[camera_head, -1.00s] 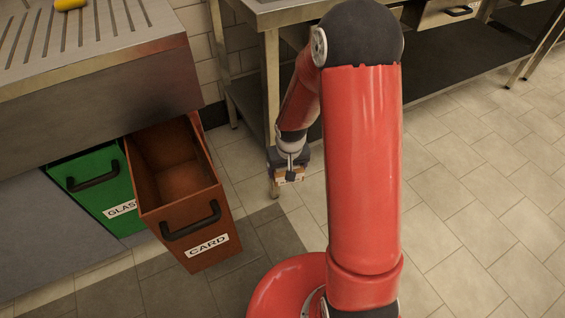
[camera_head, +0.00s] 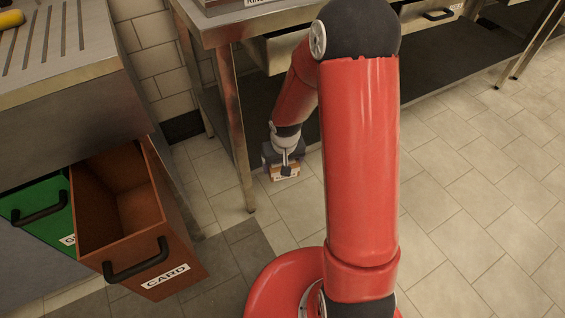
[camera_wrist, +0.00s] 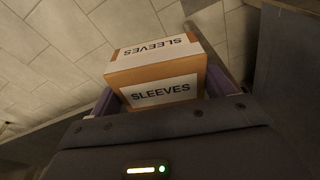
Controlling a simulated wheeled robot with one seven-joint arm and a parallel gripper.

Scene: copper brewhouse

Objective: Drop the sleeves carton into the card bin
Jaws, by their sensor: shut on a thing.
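The sleeves carton (camera_wrist: 158,72) is a small brown box with white labels reading SLEEVES. In the wrist view it sits between the fingers of my gripper (camera_wrist: 165,95), which is shut on it. In the head view the carton (camera_head: 286,175) hangs below my gripper (camera_head: 286,168), above the floor and clear of any surface. The card bin (camera_head: 180,262) is a brown-orange open-topped pull-out bin labelled CARD, at lower left. Its visible inside looks empty. My gripper is to the right of the bin, apart from it.
The green glass bin (camera_head: 38,205) stands left of the card bin, under a steel drainer counter (camera_head: 70,75). A steel table with a leg (camera_head: 232,130) and dark lower shelf (camera_head: 440,75) stands behind my arm. The tiled floor (camera_head: 470,180) at right is clear.

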